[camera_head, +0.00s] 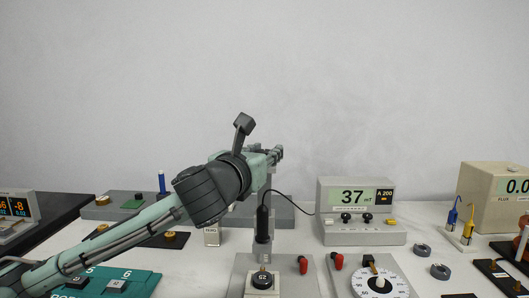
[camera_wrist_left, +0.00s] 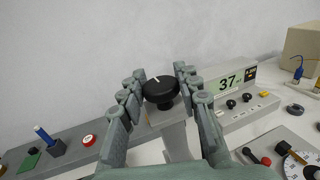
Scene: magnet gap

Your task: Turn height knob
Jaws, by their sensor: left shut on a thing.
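The height knob (camera_wrist_left: 160,92) is a black round knob with a white pointer mark, on top of a grey stand post (camera_wrist_left: 176,133). In the left wrist view my left gripper (camera_wrist_left: 160,76) has its fingers on both sides of the knob and is shut on it. In the head view the left gripper (camera_head: 277,154) is at the top of the stand, and the knob is hidden there by the hand. My right gripper is not in view.
A grey meter reading 37 mT (camera_head: 352,196) stands right of the stand. A white dial plate (camera_head: 380,284), red plugs (camera_head: 303,264) and dark rings (camera_head: 440,271) lie in front of it. A FLUX box (camera_head: 490,195) stands far right. A teal board (camera_head: 137,281) is under my left arm.

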